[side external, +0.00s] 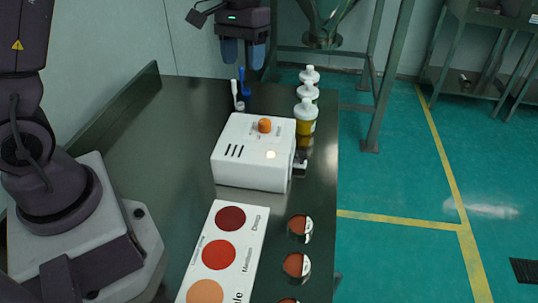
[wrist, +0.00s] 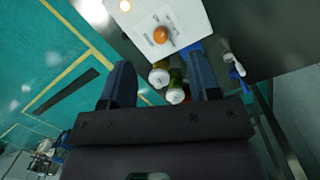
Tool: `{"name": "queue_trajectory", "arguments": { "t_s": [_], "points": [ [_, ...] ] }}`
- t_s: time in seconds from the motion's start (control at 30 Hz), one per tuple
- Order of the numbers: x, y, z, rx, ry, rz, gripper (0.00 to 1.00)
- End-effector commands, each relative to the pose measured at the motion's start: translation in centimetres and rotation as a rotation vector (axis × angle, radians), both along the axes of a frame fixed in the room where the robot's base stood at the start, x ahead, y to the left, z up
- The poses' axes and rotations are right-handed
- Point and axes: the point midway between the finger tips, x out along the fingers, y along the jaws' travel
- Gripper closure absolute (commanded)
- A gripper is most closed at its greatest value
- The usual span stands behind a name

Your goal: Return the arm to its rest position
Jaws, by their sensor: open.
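My gripper (side external: 243,53) is in the air above the far end of the dark table, with its blue fingers pointing down. In the wrist view the two fingers (wrist: 163,85) stand wide apart with nothing between them in their grasp. The white box-shaped sieve machine (side external: 245,165) with an orange knob (side external: 264,125) sits on the table below and nearer the camera. It also shows at the top of the wrist view (wrist: 150,15).
Several bottles with white caps (side external: 306,118) line the table's right edge. Blue and white brushes (side external: 240,90) stand at the back. A white colour chart (side external: 225,255) and round reddish dishes (side external: 299,226) lie in front. My arm's base stands at left.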

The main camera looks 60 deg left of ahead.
Motion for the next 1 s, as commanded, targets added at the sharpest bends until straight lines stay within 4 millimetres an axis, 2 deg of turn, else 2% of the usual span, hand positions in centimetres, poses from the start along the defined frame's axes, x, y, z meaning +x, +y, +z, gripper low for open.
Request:
{"name": "queue_trajectory", "arguments": {
  "t_s": [0.03,0.23,0.4,0.6,0.73,0.83,1.0],
  "points": [
    [-1.6,-0.8,1.5,0.012,-0.045,-0.035,0.44],
    [-7.6,-3.2,4.7,0.064,-0.199,-0.165,0.44],
    [-12.7,-4.8,6.2,0.112,-0.333,-0.261,0.44],
    [-17.4,-6.1,6.9,0.154,-0.47,-0.331,0.44],
    [-18.7,-6.5,7.7,0.167,-0.542,-0.348,0.44],
    [-18.9,-6.7,8.6,0.173,-0.583,-0.354,0.44],
    [-18.9,-6.9,8.8,0.173,-0.594,-0.358,0.44]
  ]
}}
